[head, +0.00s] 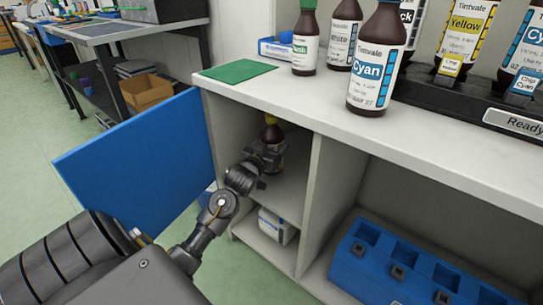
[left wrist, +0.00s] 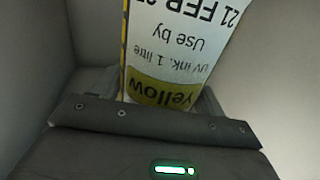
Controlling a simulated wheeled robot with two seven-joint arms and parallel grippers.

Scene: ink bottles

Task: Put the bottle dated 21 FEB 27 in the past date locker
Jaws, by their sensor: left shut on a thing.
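The yellow ink bottle (head: 272,132), brown with a yellow cap, is upright inside the open locker (head: 217,113) under the counter. In the left wrist view its label (left wrist: 175,55) appears upside down and reads "Yellow", "Use by" and "21 FEB 2", with the last digit cut off. My left gripper (head: 268,155) reaches into the locker and is shut on the bottle. My right gripper is not in view.
The blue locker door (head: 140,155) stands open to the left. A white box (head: 277,226) sits in the lower compartment. On the counter (head: 300,97) are a green mat (head: 238,71), several bottles including a Cyan one (head: 375,65), and a black rack. A blue crate (head: 400,262) is at lower right.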

